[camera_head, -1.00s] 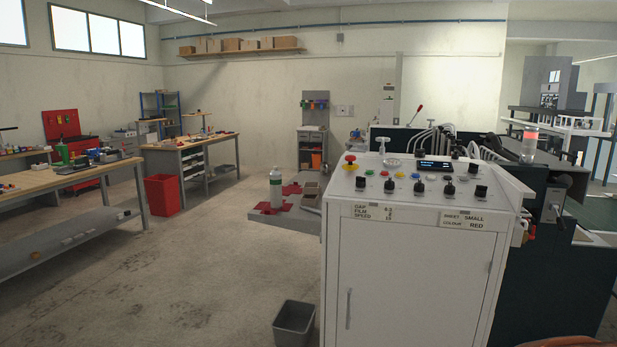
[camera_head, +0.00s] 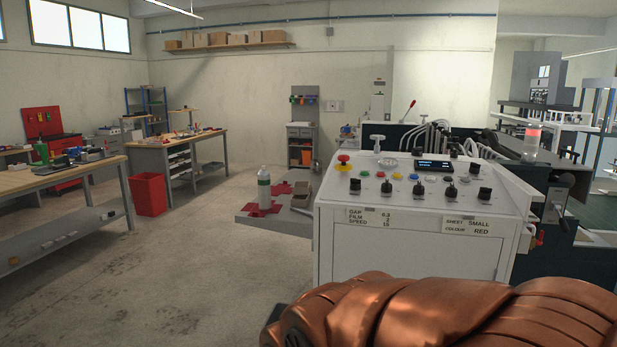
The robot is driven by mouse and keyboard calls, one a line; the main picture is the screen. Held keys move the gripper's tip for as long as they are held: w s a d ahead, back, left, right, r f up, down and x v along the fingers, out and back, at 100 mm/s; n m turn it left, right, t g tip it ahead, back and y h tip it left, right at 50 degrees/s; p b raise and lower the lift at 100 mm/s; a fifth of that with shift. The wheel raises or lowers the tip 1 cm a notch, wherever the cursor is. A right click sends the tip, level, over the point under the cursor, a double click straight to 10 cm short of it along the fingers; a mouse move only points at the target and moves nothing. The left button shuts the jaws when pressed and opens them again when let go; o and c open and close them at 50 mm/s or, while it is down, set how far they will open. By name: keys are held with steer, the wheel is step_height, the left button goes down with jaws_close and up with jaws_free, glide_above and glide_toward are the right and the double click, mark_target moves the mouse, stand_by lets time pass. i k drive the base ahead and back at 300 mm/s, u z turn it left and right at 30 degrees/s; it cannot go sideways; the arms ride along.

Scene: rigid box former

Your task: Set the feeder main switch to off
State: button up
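The white control cabinet (camera_head: 405,255) stands right of centre, with a sloped panel on top. The panel carries a red mushroom button on a yellow base (camera_head: 343,160), several black rotary knobs (camera_head: 450,191), small coloured buttons and a lit display (camera_head: 434,165). A grey box (camera_head: 555,206) with a dark knob and a small red part (camera_head: 539,238) are on the machine's right side. I cannot tell which control is the feeder main switch, or its setting. My copper-coloured arm crosses the lower right foreground, in front of the cabinet. My gripper is not recognisable in view.
A low grey table (camera_head: 270,222) with a bottle (camera_head: 264,187) adjoins the cabinet's left side. A red bin (camera_head: 148,194) and workbenches (camera_head: 60,180) stand at left. A red-tipped lever (camera_head: 410,110) rises behind the cabinet. The floor at lower left is open.

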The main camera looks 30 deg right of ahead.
mark_target(356, 183)
steer(key=z, duration=0.05)
steer(key=i, duration=0.85)
steer(key=z, duration=0.35)
